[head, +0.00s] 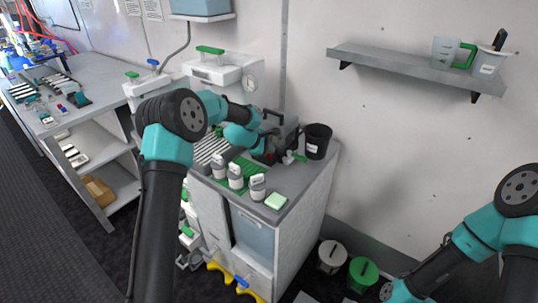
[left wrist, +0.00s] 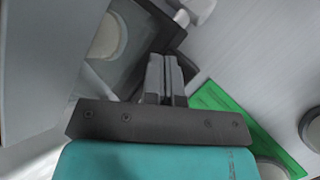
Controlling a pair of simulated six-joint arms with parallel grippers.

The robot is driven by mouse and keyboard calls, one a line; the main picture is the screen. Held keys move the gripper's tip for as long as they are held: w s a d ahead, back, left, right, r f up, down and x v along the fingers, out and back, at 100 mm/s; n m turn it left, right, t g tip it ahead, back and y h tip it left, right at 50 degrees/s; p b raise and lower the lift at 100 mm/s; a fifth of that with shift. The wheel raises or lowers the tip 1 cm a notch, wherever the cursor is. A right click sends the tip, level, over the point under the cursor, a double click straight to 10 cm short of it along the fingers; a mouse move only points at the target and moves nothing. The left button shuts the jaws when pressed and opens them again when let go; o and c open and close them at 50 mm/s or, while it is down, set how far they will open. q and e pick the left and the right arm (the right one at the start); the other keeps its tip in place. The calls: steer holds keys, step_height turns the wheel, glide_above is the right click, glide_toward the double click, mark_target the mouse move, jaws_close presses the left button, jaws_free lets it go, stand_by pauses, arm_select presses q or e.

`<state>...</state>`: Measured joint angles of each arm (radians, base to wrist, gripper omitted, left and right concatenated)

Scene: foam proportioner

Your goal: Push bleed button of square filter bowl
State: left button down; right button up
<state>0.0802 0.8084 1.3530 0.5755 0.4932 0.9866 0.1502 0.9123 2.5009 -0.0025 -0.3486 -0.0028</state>
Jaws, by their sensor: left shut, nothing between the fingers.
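My left gripper (head: 277,148) is over the grey cabinet top, among dark fittings that I cannot separate clearly in the head view. In the left wrist view, the fingers (left wrist: 165,65) are pressed together and empty. Their tips are at the edge of a dark, square-edged, see-through body (left wrist: 128,38) with a pale round part (left wrist: 106,38) in it. This looks like the square filter bowl. I cannot make out its bleed button, nor whether the fingertips touch anything. My right arm shows at the lower right of the head view, but its gripper is out of frame.
A black cup (head: 317,140) stands at the cabinet's back right. A green ribbed strip (left wrist: 240,125) lies right of the fingers. A wall shelf (head: 410,68) holds jugs.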

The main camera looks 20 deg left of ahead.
mark_target(269, 155)
arm_select(q)
steer(key=shift+f, duration=0.2)
steer(key=shift+r, duration=0.1)
stand_by(0.4)
steer(key=shift+r, duration=0.75)
steer(key=shift+r, duration=2.55)
